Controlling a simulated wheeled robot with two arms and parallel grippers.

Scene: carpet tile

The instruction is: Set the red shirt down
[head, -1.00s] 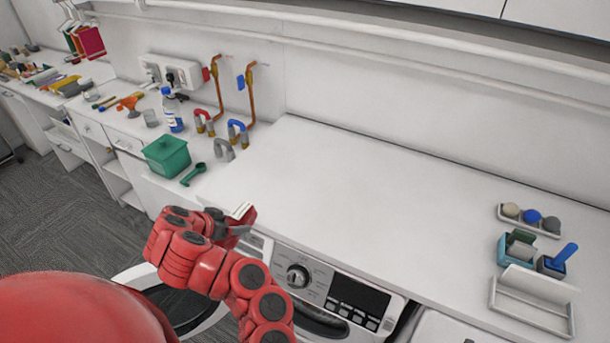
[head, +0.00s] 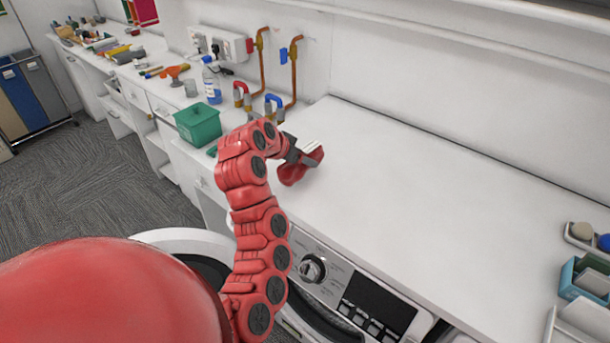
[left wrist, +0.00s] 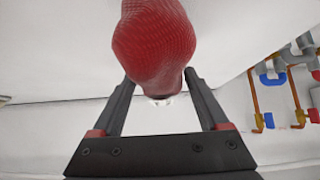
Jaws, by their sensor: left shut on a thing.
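The red shirt (head: 298,171) is a small bunched cloth at the end of my left gripper (head: 306,152). In the head view it hangs at or just above the white countertop (head: 400,190); I cannot tell whether it touches. In the left wrist view the shirt (left wrist: 152,45) is a rounded red bundle between the fingertips of the left gripper (left wrist: 158,85), which are shut on it. My right gripper is not in view.
A green tub (head: 198,123) stands left of my gripper, with a blue-and-white bottle (head: 211,80) behind it. Pipes with red and blue fittings (head: 275,105) rise at the wall. A washing machine (head: 340,285) sits below the counter. The counter's middle is clear.

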